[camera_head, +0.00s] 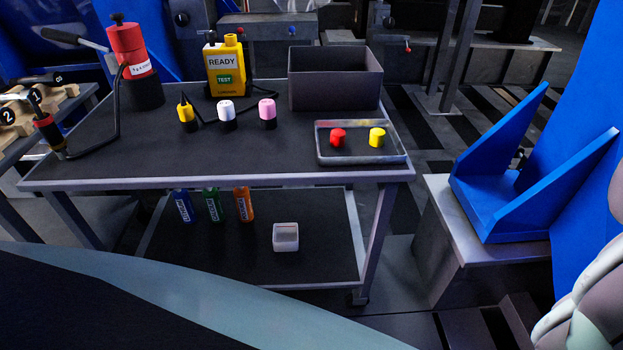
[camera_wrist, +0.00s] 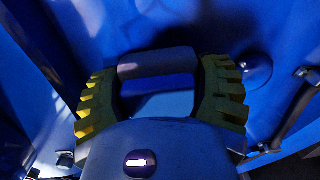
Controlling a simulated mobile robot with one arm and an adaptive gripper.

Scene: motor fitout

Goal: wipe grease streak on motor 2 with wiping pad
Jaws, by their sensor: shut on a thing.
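My gripper (camera_wrist: 160,68) shows in the wrist view, its two yellow-green toothed fingers closed on the sides of a dark blue-grey block with a rounded bar (camera_wrist: 156,62). This looks like the wiping pad, though its wiping face is hidden. Large blue surfaces lie beyond it; whether the pad touches them I cannot tell. I cannot make out motor 2 or a grease streak in either view. The gripper is outside the head view.
In the head view a dark-topped table (camera_head: 270,160) carries a yellow READY tester (camera_head: 226,68), a dark open bin (camera_head: 336,85) and a grey tray (camera_head: 362,157) with red and yellow caps. A blue bracket (camera_head: 520,190) stands on a grey bench at the right.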

